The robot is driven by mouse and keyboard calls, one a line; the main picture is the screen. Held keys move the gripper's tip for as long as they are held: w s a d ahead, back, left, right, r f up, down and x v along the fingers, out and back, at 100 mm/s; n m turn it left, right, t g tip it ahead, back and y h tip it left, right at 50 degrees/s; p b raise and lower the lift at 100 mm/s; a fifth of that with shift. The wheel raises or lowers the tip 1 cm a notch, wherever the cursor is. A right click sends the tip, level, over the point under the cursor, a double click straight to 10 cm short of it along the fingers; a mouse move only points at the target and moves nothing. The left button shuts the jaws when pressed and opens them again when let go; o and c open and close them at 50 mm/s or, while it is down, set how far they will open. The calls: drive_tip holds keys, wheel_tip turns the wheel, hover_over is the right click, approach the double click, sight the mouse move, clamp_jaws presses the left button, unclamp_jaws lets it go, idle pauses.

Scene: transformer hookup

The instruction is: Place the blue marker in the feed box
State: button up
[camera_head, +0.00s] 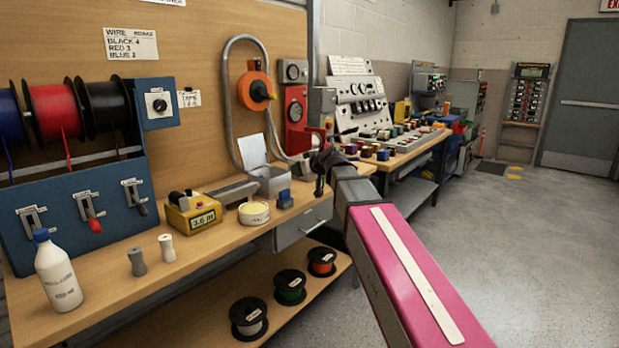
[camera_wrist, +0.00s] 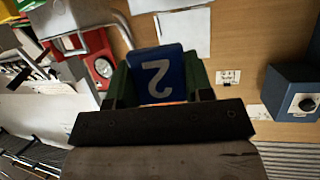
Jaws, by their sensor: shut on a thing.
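The blue marker (camera_wrist: 157,72) is a blue block with a white "2" on its face, seen upside down in the wrist view. My gripper (camera_wrist: 160,88) is shut on it, with a green-lined finger at each side. In the head view my gripper (camera_head: 322,168) is above the right end of the wooden bench, and the marker cannot be made out there. A small grey open box (camera_head: 270,181) with a white sheet standing at its back is on the bench, left of my gripper. No label shows whether it is the feed box.
A red gauge panel (camera_head: 296,112) and a grey hose (camera_head: 228,90) are behind. Floor to the right is clear.

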drive_tip(key=w+d+r+m+t+h, duration=0.1)
drive_tip(key=d+m+h, duration=0.3)
drive_tip(key=d, duration=0.8)
drive_tip(key=w+d+r+m+t+h, duration=0.2)
drive_tip(key=w+d+r+m+h, duration=0.1)
drive_tip(key=d, duration=0.9)
drive_tip(key=shift+d+r+m+h, duration=0.25)
drive_tip(key=shift+r+m+h, duration=0.45)
drive_tip(key=shift+h, duration=0.4)
